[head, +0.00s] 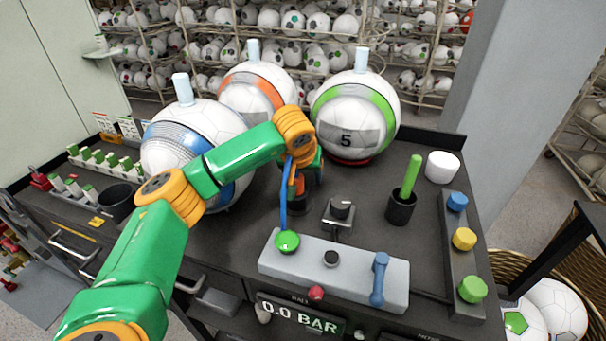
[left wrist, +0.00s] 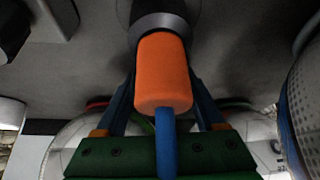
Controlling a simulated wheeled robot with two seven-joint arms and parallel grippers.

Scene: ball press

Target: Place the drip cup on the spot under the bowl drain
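I cannot tell for certain which vessel is the drip cup. A black open cup (head: 115,201) stands at the left of the bench, and a white cup-like piece (head: 443,166) stands at the back right. My left gripper (head: 299,180) is low over the bench centre. In the left wrist view its blue fingers lie on both sides of an orange cylindrical handle (left wrist: 163,75) with a blue rod, standing in a dark round holder (left wrist: 165,22). Whether the fingers press on the handle is not clear. No bowl drain can be made out. My right gripper is not in view.
Three large balls, blue-banded (head: 170,140), orange-banded (head: 245,90) and green-banded (head: 350,115), stand at the back. A grey control panel (head: 335,270) lies at the front. A black holder (head: 401,208) with a green stick and a strip of coloured knobs (head: 463,240) are at right.

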